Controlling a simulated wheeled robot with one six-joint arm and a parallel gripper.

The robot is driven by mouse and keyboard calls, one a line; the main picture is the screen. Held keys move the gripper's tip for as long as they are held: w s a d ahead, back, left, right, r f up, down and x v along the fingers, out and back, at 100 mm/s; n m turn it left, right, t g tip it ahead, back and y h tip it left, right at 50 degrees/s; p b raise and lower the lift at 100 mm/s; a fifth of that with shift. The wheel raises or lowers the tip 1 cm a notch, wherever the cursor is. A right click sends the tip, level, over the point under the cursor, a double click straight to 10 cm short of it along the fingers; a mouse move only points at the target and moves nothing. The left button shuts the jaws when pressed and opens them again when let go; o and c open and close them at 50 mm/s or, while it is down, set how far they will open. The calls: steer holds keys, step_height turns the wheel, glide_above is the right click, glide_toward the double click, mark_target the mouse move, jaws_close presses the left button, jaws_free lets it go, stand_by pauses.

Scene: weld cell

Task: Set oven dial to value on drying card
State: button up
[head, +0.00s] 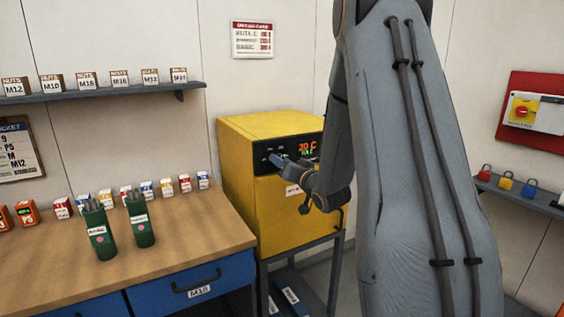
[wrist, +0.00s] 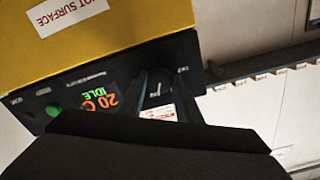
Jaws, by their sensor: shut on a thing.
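The yellow oven (head: 238,185) stands on a grey stand right of the bench. Its black front panel (wrist: 40,105) shows tilted in the wrist view. The lit display (wrist: 100,98) reads 20 C, IDLE. My gripper (head: 276,160) is at the panel, left of the display in the head view. In the wrist view its fingers (wrist: 162,92) are shut on the round black dial (wrist: 158,88), which has a white mark. The dial scale is mostly hidden. The drying card (head: 252,39) hangs on the wall above the oven, with a red header and red values too small to read.
A wooden bench (head: 190,235) at left holds two green canisters (head: 140,222) of rods and several small boxes. A shelf (head: 100,94) of nut boxes is above it. A red panel with a switch (head: 523,110) and a padlock shelf are at right. My arm hides the middle right.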

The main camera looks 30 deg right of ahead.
steer(key=shift+a+f+m, duration=0.1)
steer(key=shift+f+m, duration=0.05)
steer(key=shift+m, duration=0.35)
steer(key=o, duration=1)
steer(key=shift+s, duration=0.1)
steer(key=s+b, duration=0.2)
steer(key=s, duration=0.5)
steer(key=shift+s, duration=0.35)
